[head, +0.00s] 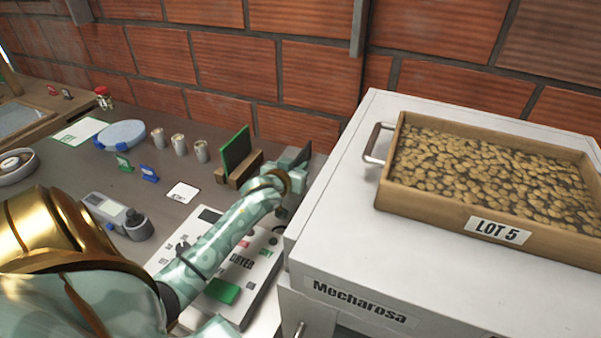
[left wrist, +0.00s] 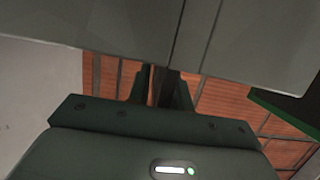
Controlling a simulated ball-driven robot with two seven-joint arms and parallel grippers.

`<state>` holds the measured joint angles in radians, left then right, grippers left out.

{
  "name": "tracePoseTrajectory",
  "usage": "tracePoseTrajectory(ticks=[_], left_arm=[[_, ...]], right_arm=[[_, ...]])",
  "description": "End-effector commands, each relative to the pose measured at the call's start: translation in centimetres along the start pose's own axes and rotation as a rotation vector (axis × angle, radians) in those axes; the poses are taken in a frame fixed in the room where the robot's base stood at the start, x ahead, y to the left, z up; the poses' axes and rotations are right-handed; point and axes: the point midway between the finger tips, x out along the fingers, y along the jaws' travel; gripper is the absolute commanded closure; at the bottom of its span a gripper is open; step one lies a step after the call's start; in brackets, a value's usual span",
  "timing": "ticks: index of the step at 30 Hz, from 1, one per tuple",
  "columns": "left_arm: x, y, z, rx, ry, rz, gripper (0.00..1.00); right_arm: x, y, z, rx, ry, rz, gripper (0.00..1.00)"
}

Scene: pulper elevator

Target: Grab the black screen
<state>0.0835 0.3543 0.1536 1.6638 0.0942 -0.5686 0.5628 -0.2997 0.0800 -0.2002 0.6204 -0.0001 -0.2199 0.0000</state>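The black screen (head: 236,152) is a dark upright panel with a green edge. It stands in a wooden block (head: 238,170) on the dark worktop, near the brick wall. My left gripper (head: 301,157) is just right of the screen in the head view, apart from it, with its fingers partly hidden by its own body. In the left wrist view, the two fingers (left wrist: 164,88) have a gap between them with nothing held. A green-edged dark panel (left wrist: 290,106), likely the screen, shows at the right edge there, outside the fingers. My right gripper is not in view.
A dryer panel (head: 225,265) lies under my left forearm. A white cabinet (head: 360,240) bears a wooden tray (head: 425,205) of beans close on the right.

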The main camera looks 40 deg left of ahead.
Motion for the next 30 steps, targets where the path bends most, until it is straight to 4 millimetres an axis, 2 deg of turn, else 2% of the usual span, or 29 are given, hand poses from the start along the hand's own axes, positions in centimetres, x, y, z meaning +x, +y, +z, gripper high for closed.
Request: tracePoseTrajectory(ticks=[1,2,13,16,24,30], left_arm=[[0.0,0.0,0.0,0.0,0.0,0.0,0.93],[0.0,0.0,0.0,0.0,0.0,0.0,1.0],[-0.2,0.0,-0.4,0.0,0.001,0.0,1.0],[-0.6,0.0,-2.0,-0.001,0.004,0.001,1.0],[-2.4,0.0,-7.8,-0.001,0.005,0.001,1.0],[-3.0,0.0,-9.6,-0.001,0.002,0.0,1.0]], right_arm=[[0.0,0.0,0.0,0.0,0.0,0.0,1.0],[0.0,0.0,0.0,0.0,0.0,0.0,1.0],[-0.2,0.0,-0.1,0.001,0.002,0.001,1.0],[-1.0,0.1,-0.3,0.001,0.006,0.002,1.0],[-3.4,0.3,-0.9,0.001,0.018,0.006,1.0],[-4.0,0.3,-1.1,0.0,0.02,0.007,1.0]])
